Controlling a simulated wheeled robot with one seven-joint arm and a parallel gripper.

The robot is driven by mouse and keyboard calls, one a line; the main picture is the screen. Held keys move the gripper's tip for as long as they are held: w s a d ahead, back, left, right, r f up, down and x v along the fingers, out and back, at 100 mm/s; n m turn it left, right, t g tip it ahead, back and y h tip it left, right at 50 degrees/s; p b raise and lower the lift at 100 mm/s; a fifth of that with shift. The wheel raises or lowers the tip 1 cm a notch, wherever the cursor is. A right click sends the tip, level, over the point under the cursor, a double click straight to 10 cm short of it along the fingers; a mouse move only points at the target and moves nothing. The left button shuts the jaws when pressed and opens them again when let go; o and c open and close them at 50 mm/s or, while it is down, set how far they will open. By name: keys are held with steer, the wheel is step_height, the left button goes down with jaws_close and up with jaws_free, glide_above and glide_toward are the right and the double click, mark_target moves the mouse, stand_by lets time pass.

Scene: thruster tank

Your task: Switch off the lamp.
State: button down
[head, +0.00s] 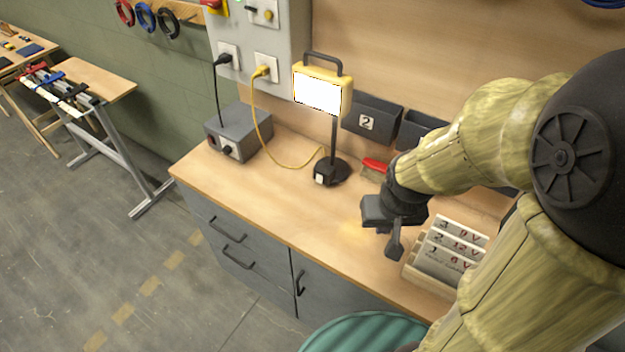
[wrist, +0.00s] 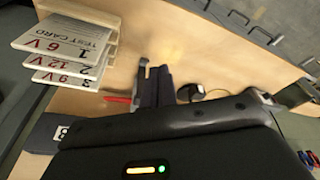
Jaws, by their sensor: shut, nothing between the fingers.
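The lamp is a yellow work light (head: 320,92) on a black post, and its face glows bright white. Its round black base (head: 331,174) stands on the bench with a small white-faced switch box at the front. In the wrist view the lamp base (wrist: 190,92) shows small, just right of the fingers, partly hidden; I cannot read the switch position. My gripper (head: 392,238) is shut and empty above the bench, to the right of the lamp and apart from it. The gripper (wrist: 152,84) also shows in the wrist view.
A card rack (head: 445,258) stands right of my gripper. A red-handled tool (head: 375,165) lies behind it. A grey box (head: 238,135) stands left of the lamp. The lamp's yellow cable (head: 268,140) runs to a wall socket. The bench's front middle is clear.

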mark_target(318, 181)
steer(key=w+a+f+n+t+h+p, duration=0.15)
steer(key=w+a+f+n+h, duration=0.4)
steer(key=n, duration=0.55)
steer(key=w+a+f+n+t+h, duration=0.25)
steer(key=w+a+f+n, duration=0.45)
steer(key=n, duration=0.4)
steer(key=w+a+f+n+t, duration=0.1)
steer(key=a+n, duration=0.1)
steer(key=w+a+f+n+t, duration=0.1)
steer(key=w+a+n+t, duration=0.1)
steer(key=a+n, duration=0.1)
steer(key=w+a+f+n+t, duration=0.1)
steer(key=w+a+n, duration=0.1)
steer(key=a, duration=0.1)
steer(key=shift+a+f+y, duration=0.2)
steer(key=shift+f+y, duration=0.1)
steer(key=shift+y, duration=0.1)
steer(key=shift+d, duration=0.15)
steer(key=p+x, duration=0.1)
steer(key=x, duration=0.3)
steer(key=r+p+x, duration=0.1)
steer(key=p+x, duration=0.1)
steer(key=x, duration=0.2)
steer(key=p+x, duration=0.1)
steer(key=x, duration=0.4)
steer(key=shift+w+d+r+p, duration=0.1)
steer(key=shift+w+d+p, duration=0.1)
steer(key=shift+w+p, duration=0.15)
steer(key=shift+w, duration=0.15)
